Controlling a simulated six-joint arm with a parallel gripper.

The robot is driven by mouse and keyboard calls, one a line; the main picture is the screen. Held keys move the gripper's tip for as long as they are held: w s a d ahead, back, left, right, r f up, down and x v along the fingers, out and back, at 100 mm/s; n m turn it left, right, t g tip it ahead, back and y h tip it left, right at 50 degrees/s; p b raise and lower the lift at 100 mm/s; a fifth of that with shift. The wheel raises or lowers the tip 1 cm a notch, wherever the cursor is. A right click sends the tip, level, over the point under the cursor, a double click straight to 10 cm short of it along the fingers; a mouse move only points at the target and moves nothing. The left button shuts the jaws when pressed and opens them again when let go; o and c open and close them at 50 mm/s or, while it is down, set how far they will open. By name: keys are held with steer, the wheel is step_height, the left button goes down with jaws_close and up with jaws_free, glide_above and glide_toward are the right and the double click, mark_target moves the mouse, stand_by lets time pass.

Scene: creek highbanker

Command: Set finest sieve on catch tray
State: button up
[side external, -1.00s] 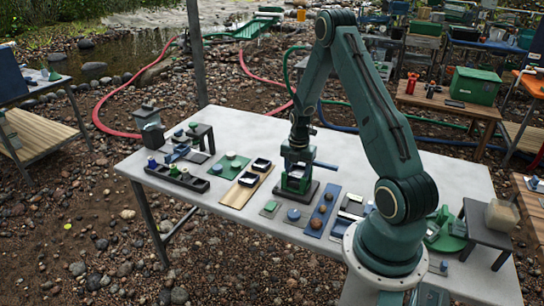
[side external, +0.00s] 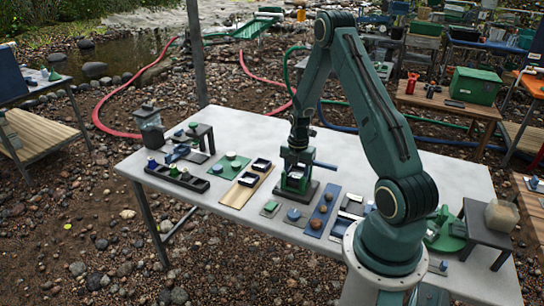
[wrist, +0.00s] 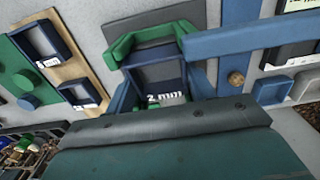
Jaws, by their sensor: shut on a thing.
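A dark blue square sieve marked "2 mm" (wrist: 160,82) is between the jaws of my gripper (wrist: 162,100). My gripper is shut on it. In the side view my gripper (side external: 297,168) points down over a green-sided holder (side external: 294,184) on a dark base (side external: 290,193). The holder's green sides (wrist: 121,46) stand around the sieve in the wrist view. Whether the sieve rests on what is below it, I cannot tell; its underside and any tray under it are hidden. Two similar dark sieves lie on a wooden board (side external: 242,190), beside the holder on the left.
A blue bar (wrist: 255,38) reaches out to the right of the holder. A blue strip (side external: 321,215) with round brown pieces lies to the holder's right. The table's back is clear.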

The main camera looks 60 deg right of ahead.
steer(key=shift+s+a+f, duration=0.15)
steer(key=shift+a+f, duration=0.1)
steer(key=shift+a, duration=0.1)
steer(key=o, duration=1)
steer(key=shift+d+r, duration=0.2)
steer(key=shift+d, duration=0.05)
steer(key=shift+r, duration=3.65)
